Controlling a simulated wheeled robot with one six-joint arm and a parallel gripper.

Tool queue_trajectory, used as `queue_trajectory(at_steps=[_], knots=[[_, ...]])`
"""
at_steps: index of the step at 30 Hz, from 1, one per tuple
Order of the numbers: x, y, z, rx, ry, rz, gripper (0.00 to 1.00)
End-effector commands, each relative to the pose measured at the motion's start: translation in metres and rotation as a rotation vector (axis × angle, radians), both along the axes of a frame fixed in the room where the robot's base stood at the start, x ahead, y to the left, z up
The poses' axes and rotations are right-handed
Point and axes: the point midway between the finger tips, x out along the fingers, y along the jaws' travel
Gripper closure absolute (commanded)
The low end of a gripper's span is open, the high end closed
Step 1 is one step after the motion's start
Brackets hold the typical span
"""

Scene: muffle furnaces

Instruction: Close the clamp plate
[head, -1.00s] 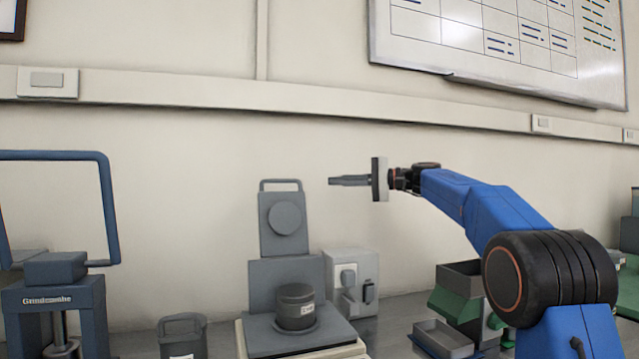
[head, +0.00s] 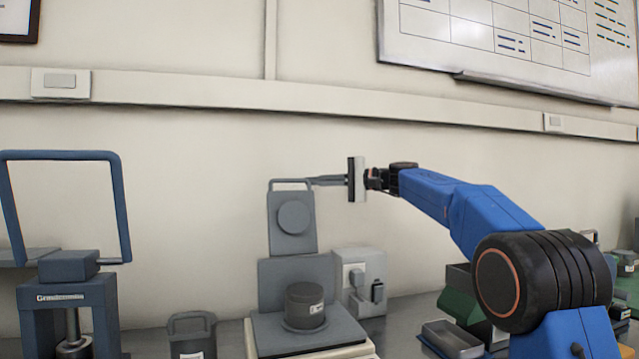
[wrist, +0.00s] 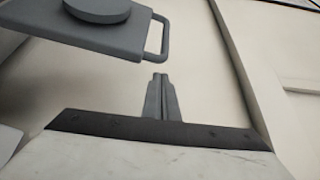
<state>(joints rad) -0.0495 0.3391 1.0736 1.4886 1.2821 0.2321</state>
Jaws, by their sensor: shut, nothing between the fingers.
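The clamp plate (head: 292,240) is a grey plate with a round disc and a loop handle on its top edge. It stands upright, open, at the back of a grey device (head: 308,334). A dark round pot (head: 305,306) sits on the device's base in front of it. My gripper (head: 314,181) is shut and empty, level with the handle at its right side in the head view; whether it touches cannot be told there. In the wrist view the gripper (wrist: 160,80) points at the wall, with a gap to the handle of the clamp plate (wrist: 105,22).
A grey box (head: 359,280) stands right of the device. A dark lidded container (head: 192,337) and a blue press with a tall frame (head: 65,290) stand to the left. A tray (head: 452,338) and green bins lie to the right. The wall is close behind.

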Motion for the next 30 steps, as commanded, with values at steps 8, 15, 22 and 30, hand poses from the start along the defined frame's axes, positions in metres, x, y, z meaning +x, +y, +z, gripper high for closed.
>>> queue_trajectory(at_steps=[8, 15, 22, 30], knots=[[-0.015, -0.002, 0.001, 0.0, 0.0, 0.0, 1.0], [-0.015, -0.002, 0.001, 0.0, 0.0, 0.0, 1.0], [-0.017, -0.002, 0.002, 0.002, -0.009, 0.0, 1.0], [-0.037, -0.008, 0.008, 0.03, -0.102, 0.0, 1.0]])
